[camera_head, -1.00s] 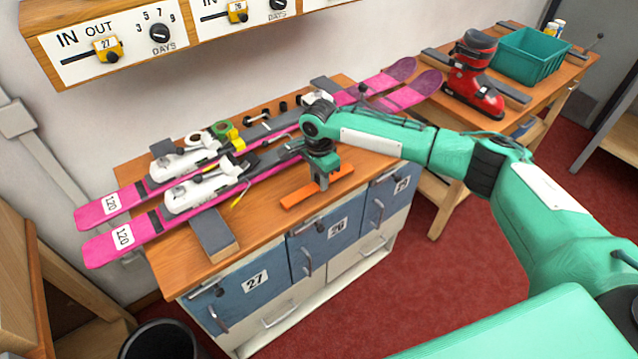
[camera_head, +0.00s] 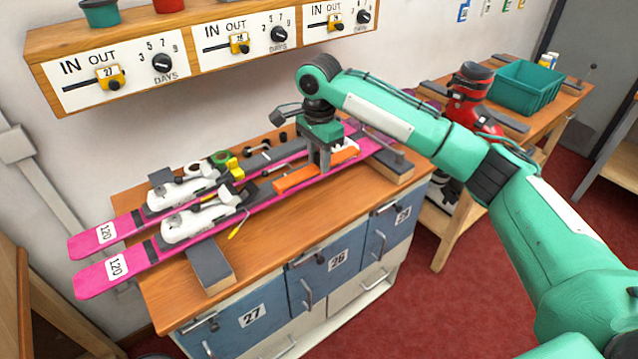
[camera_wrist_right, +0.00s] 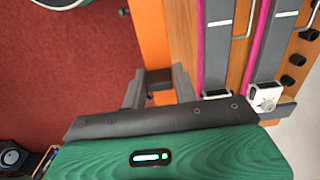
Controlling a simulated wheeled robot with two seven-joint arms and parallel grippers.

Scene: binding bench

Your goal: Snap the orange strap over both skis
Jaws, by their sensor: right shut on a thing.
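The orange strap (camera_head: 294,180) is in the jaws of my right gripper (camera_head: 319,162). It is lifted off the bench top and lies in line with the skis, over the near ski in the head view. In the right wrist view the strap (camera_wrist_right: 153,35) runs up from between the fingers (camera_wrist_right: 158,88). The near pink ski (camera_head: 95,285) and far pink ski (camera_head: 88,247) lie side by side on the bench, both with white bindings. My right arm hides part of their far ends. My left gripper is not in view.
Padded blocks (camera_head: 208,262) stand on the wooden bench (camera_head: 262,250). A tape roll (camera_head: 220,158) and small tools lie behind the skis. A shelf with dials (camera_head: 130,75) overhangs the back. A red boot (camera_head: 468,95) and teal bin (camera_head: 528,84) are on the right table.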

